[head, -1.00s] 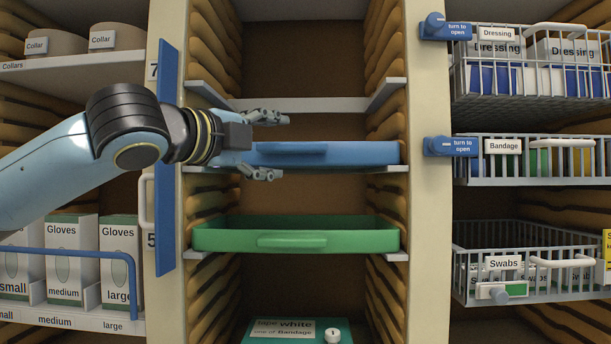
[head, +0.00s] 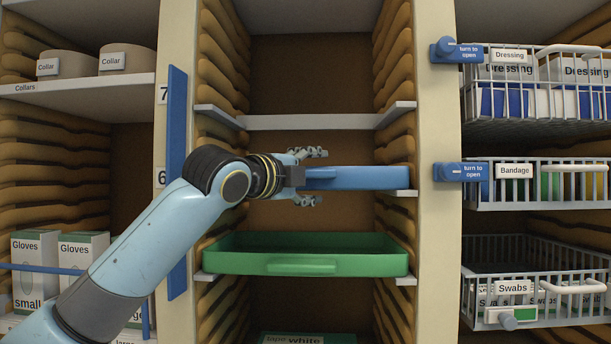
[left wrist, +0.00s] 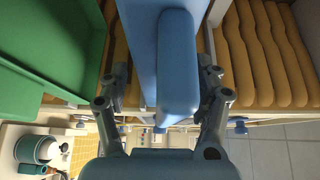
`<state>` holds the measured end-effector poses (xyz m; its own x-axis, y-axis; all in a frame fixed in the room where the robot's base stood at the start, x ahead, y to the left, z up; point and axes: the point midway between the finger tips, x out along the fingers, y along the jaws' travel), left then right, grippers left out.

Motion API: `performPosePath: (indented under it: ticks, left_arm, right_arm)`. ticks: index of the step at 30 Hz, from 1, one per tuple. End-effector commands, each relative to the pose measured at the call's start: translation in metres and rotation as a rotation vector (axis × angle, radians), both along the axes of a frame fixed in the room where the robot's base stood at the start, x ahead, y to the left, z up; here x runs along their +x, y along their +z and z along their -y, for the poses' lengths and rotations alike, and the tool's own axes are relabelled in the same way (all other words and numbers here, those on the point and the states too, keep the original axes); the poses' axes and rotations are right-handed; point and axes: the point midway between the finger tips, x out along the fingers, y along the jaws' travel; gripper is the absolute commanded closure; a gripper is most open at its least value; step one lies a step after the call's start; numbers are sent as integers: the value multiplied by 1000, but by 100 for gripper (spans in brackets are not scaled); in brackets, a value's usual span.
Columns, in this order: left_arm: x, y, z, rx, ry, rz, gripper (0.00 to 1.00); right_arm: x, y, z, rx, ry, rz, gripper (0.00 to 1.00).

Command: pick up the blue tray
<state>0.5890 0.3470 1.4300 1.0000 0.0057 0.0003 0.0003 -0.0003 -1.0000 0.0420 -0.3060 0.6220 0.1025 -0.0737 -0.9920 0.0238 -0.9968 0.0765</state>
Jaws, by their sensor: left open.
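The blue tray (head: 385,178) sits on side ledges in the middle bay, above a green tray. Its front handle (head: 322,174) is partly covered by my left gripper (head: 311,177). That gripper is open, with one finger above the handle and one below it. In the left wrist view the handle (left wrist: 177,65) stands between the two spread fingers (left wrist: 163,88), with gaps visible on both sides. My right gripper is not in view.
The green tray (head: 225,259) lies just below, close under my lower finger. An empty white shelf (head: 310,122) is above. A blue upright strip (head: 177,230) is on the left post.

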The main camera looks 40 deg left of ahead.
Motion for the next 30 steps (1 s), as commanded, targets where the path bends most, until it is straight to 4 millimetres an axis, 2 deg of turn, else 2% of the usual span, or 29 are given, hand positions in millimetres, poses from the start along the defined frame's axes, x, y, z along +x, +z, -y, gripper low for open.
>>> performPosePath:
  ticks: [8,23,30]
  left_arm:
    - [6,-1,0,1,0,-2,35]
    - [5,-1,0,1,0,0,99]
    - [5,1,0,2,-1,3,100]
  right_arm:
    - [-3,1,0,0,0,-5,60]
    - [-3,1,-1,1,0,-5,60]
    - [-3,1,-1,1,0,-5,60]
